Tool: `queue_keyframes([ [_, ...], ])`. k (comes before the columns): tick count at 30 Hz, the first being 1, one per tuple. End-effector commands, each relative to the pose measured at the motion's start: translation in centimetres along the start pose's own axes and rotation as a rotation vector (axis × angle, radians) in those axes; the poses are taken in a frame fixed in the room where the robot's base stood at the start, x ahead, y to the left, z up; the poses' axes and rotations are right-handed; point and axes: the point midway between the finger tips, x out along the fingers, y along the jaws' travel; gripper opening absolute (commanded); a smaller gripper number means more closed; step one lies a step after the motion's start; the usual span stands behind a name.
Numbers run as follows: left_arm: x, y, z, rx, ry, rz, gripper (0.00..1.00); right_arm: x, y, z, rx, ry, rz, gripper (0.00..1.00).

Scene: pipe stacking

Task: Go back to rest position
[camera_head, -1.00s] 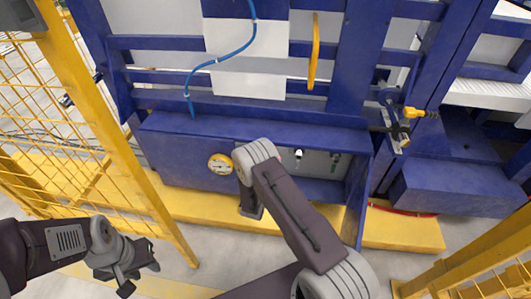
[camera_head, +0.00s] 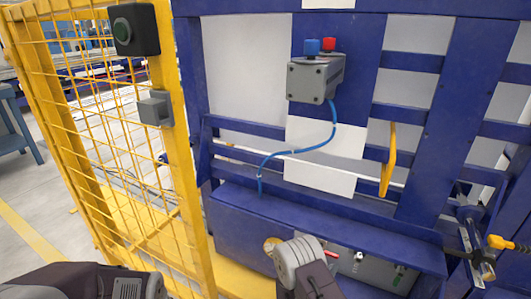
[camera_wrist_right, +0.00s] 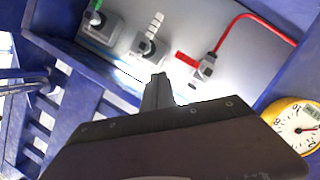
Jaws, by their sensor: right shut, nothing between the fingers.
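My right arm (camera_head: 300,262) reaches up from the bottom edge in the head view, in front of the blue frame's low box; its fingers are hidden there. In the right wrist view my right gripper (camera_wrist_right: 158,90) is shut and empty, below a grey panel (camera_wrist_right: 180,30) with valves and fittings. My left arm (camera_head: 85,282) shows at the bottom left of the head view; its gripper is out of the picture.
The blue frame (camera_head: 350,232) stands close ahead, with a grey button box (camera_head: 314,78) and a yellow handle (camera_head: 388,160). A gauge (camera_wrist_right: 296,125) is right of my gripper. A yellow mesh fence (camera_head: 180,140) stands left. Floor (camera_head: 22,225) shows beyond it.

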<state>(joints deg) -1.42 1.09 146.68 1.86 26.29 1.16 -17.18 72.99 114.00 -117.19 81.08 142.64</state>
Motion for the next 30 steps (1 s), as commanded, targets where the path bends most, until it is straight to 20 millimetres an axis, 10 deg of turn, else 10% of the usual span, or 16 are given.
queue_keyframes([
  [7,-0.9,0.0,-0.1,0.0,0.0,0.0,0.35,-4.4,13.1,4.9,-0.281,-0.624,0.121,0.0],
  [14,-1.6,0.0,-0.2,0.0,0.0,0.0,0.35,-15.3,15.7,8.1,-0.282,-1.101,-0.294,0.0],
  [25,-2.5,0.1,-0.3,0.0,0.0,0.0,0.35,-23.6,11.8,-0.2,0.054,-0.858,-0.966,0.0],
  [30,-10.4,0.2,-1.1,0.0,0.001,0.0,0.35,-25.3,17.0,-5.4,0.036,-0.872,-0.965,0.0],
])
